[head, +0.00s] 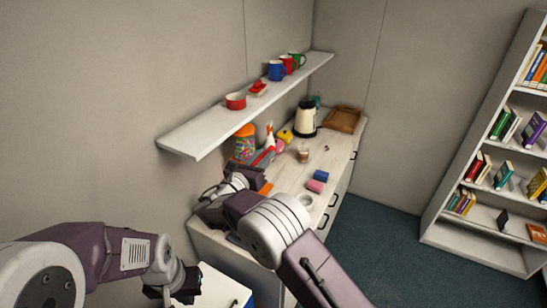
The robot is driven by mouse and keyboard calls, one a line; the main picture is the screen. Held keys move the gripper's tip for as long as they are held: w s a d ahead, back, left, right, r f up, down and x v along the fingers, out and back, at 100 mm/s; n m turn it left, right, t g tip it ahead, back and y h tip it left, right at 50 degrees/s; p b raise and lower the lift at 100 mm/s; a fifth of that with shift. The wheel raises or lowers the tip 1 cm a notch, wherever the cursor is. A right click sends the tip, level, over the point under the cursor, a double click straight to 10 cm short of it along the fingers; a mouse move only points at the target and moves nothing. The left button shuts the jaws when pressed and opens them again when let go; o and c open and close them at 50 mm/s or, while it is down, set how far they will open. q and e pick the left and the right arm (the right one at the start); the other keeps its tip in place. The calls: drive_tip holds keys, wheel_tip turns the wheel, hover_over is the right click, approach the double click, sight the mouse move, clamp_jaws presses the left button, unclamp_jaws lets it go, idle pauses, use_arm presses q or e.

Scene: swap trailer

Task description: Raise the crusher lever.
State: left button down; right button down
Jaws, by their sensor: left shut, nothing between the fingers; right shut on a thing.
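My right arm reaches over the near left end of the counter. Its gripper (222,190) is shut on what looks like the crusher lever, close to the wall under the shelf. The crusher is mostly hidden behind my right wrist and forearm, so I cannot make out its shape or the lever's angle. My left gripper (187,288) is shut and empty, low at the left, in front of the counter and apart from the crusher.
The counter (320,160) holds a candy jar (244,144), a kettle (306,118), a wooden tray (343,120), and blue (321,175) and pink (314,186) blocks. A wall shelf (190,140) with mugs (276,71) overhangs it. A bookcase (436,218) stands right; floor between is clear.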

drive_tip(key=shift+w+a+r+n+p, duration=0.15)
drive_tip(key=shift+w+a+n+p, duration=0.15)
drive_tip(key=shift+a, duration=0.2)
drive_tip(key=c, duration=1.3)
unclamp_jaws()
drive_tip(key=shift+o, duration=0.2)
drive_tip(key=shift+w+a, duration=0.15)
drive_tip(key=shift+a, duration=0.05)
drive_tip(key=b+v, duration=0.4)
drive_tip(key=v, duration=0.5)
drive_tip(key=shift+b, duration=0.35)
